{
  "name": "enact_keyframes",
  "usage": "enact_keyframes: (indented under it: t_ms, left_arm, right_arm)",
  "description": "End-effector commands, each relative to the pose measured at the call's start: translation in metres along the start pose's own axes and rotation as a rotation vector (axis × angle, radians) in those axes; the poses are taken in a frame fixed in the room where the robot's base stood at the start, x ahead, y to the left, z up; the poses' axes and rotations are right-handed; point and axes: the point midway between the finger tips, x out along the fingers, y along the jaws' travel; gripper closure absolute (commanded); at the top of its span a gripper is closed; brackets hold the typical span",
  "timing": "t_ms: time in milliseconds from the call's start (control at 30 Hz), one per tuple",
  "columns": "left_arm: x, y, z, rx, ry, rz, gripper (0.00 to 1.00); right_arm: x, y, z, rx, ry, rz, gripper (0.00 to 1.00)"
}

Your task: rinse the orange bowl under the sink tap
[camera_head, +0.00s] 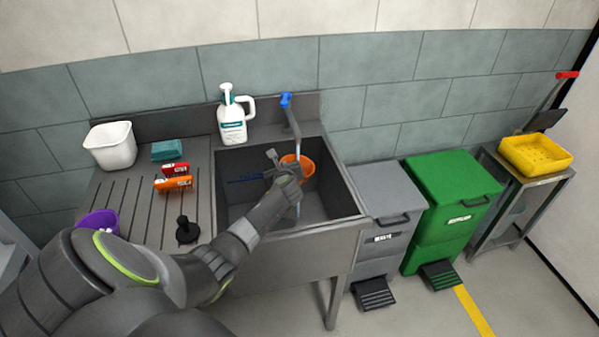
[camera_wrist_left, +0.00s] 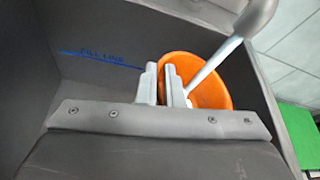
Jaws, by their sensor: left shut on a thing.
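The orange bowl (camera_head: 306,168) is inside the grey sink basin, under the tap (camera_head: 292,120) with its blue handle. My left gripper (camera_head: 279,163) reaches into the basin and is shut on the bowl's near-left rim. In the left wrist view the gripper's fingers (camera_wrist_left: 165,84) are close together at the edge of the orange bowl (camera_wrist_left: 212,88). A pale column (camera_wrist_left: 212,64), which looks like running water, comes down from the tap spout (camera_wrist_left: 255,16) into the bowl. Part of the bowl is hidden behind the gripper. My right gripper is not in view.
The basin (camera_head: 328,200) has a blue fill line on its wall. A white jug bottle (camera_head: 232,120) stands behind it. Bins stand right.

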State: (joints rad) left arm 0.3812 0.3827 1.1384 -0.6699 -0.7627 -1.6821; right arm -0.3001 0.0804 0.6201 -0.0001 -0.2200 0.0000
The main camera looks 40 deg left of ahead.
Motion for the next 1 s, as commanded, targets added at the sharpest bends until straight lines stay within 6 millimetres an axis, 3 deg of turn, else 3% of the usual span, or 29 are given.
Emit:
enact_keyframes:
  t_ms: [533, 1000]
  left_arm:
    - [0.001, -0.012, -0.003, 0.000, 0.000, -0.001, 1.00]
    - [0.000, -0.008, -0.001, 0.001, 0.000, 0.001, 1.00]
  right_arm:
    - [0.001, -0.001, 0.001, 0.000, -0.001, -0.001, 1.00]
    - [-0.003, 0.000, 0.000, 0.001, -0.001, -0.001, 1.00]
